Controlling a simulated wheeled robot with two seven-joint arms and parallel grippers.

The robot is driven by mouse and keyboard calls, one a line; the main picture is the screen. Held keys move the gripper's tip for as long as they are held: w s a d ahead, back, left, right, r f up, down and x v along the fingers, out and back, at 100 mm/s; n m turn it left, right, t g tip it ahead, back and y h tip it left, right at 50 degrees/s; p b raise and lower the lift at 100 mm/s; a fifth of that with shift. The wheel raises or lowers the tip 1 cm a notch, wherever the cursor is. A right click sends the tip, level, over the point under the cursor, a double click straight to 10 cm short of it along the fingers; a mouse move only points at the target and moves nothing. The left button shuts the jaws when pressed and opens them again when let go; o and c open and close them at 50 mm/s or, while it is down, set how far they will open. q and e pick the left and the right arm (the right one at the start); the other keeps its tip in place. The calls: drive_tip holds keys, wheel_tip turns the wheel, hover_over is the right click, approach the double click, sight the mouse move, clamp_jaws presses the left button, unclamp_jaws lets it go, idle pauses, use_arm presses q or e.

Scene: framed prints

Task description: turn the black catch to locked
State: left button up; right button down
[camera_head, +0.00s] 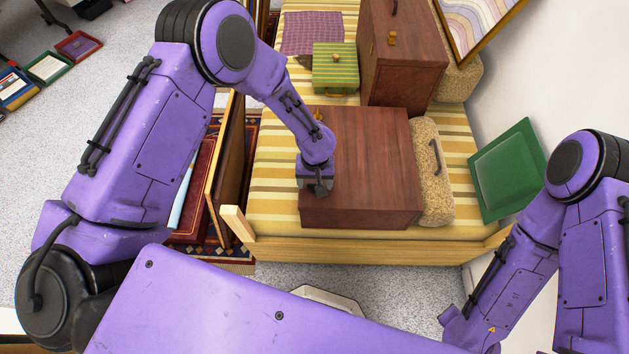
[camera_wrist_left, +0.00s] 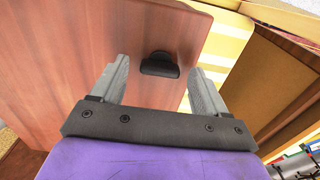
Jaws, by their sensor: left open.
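The black catch (camera_wrist_left: 160,65) is a small dark rounded piece on the face of a reddish-brown wooden case (camera_wrist_left: 95,40), near the case's edge. In the head view the case (camera_head: 375,165) lies on a striped bed, and my left gripper hides the catch. My left gripper (camera_head: 318,192) is over the left part of the case. In the left wrist view its fingers (camera_wrist_left: 160,82) are apart, one on each side of the catch, with no visible contact. I cannot tell whether the catch is at locked. My right gripper is not in view; only my right arm shows.
Behind the case stand a taller brown case (camera_head: 395,75) and a green striped box (camera_head: 335,68). A tan textured case (camera_head: 432,195) is at its right, beside a green panel (camera_head: 507,170). The striped bed (camera_head: 275,215) has a wooden front rail. A wooden panel (camera_head: 228,170) stands left.

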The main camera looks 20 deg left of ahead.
use_arm(q)
drive_tip(key=shift+f, duration=0.4)
drive_tip(key=shift+c, duration=0.3)
drive_tip(key=c, duration=1)
